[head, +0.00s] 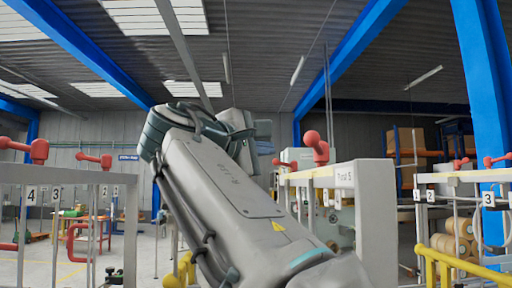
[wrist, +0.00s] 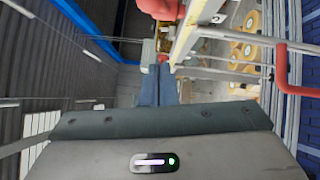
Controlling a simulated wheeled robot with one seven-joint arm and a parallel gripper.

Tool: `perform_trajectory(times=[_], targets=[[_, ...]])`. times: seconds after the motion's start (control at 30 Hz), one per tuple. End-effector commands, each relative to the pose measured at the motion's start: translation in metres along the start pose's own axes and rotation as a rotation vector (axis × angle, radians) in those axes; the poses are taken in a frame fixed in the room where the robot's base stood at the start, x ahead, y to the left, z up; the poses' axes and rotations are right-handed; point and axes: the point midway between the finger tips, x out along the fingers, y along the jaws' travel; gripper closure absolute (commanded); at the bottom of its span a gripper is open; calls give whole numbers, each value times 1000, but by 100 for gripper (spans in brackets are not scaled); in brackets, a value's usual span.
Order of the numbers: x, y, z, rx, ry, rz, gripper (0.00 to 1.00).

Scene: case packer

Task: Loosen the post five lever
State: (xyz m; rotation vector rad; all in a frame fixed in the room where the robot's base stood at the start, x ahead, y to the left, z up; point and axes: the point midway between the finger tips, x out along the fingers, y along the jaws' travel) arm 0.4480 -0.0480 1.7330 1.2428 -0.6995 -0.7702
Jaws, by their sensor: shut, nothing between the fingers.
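A red lever (head: 316,147) with a rounded knob stands on top of the pale frame in the middle of the head view, just right of my arm. In the head view my gripper is largely hidden behind my wrist.
A left frame (head: 70,176) carries red levers and plates 4, 3 and 2. A right frame (head: 465,178) has plates 1, 2 and 3. A pale end panel (head: 375,220) stands close to my arm. A yellow rail (head: 455,262) and blue column (head: 482,100) are at right.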

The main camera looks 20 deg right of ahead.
Motion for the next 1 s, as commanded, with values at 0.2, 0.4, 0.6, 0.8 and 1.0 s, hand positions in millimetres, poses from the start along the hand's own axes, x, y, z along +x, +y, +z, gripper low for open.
perform_trajectory(times=[0.2, 0.4, 0.6, 0.8, 1.0], targets=[[50, 1, 1, -1, -3, -3, 100], [68, 1, 19, 3, -1, 1, 100], [73, 0, 35, 1, 3, 0, 100], [74, 0, 38, 1, 4, -1, 100], [74, 0, 38, 1, 4, -1, 100]])
